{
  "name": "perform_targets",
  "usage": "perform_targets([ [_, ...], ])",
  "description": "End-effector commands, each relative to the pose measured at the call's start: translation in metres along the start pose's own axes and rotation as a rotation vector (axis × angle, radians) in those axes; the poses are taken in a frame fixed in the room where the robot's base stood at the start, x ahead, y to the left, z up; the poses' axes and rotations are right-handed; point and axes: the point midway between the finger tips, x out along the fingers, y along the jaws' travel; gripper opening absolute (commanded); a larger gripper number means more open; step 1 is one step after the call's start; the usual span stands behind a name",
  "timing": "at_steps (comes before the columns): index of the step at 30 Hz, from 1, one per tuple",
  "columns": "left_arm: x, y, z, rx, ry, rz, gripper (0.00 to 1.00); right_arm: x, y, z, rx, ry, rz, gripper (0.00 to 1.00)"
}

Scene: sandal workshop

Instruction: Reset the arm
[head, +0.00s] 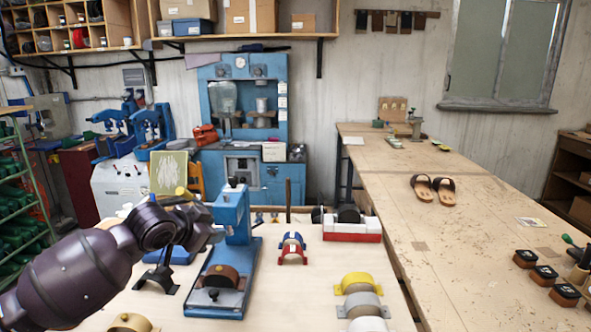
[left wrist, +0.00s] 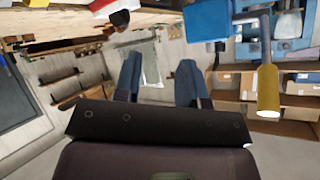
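My left arm comes in from the left in the head view. Its dark wrist and gripper (head: 190,228) are raised over the workbench (head: 318,300), just left of the blue hand press (head: 236,213). In the left wrist view my left gripper (left wrist: 158,75) shows two blue-grey fingers spread apart with nothing between them. That view looks upside down. The press's yellow lever grip (left wrist: 267,90) is right of the fingers, apart from them. A brown strap piece (head: 222,276) sits on the press base. My right gripper is in neither view.
Colored strap pieces (head: 358,283) stand at the front of the bench. A red and white holder (head: 352,230) is at its back right. Brown sandals (head: 433,190) lie on the long right-hand table (head: 440,230), whose middle is mostly clear. A large blue machine (head: 243,110) stands behind.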

Motion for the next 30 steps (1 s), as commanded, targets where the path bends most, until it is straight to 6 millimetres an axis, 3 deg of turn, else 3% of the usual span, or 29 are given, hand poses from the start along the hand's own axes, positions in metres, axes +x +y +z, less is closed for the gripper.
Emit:
perform_targets([
  [7,0.004,0.038,0.026,-0.035,0.201,-0.088,0.38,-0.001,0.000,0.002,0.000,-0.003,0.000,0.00],
  [14,-0.008,0.073,0.077,-0.104,0.301,-0.181,0.38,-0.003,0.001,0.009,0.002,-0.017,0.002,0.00],
  [23,-0.037,0.117,0.168,-0.218,0.289,-0.304,0.38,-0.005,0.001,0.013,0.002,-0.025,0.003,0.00],
  [30,-0.072,0.162,0.254,-0.335,0.170,-0.383,0.38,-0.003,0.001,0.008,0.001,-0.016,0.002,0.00],
])
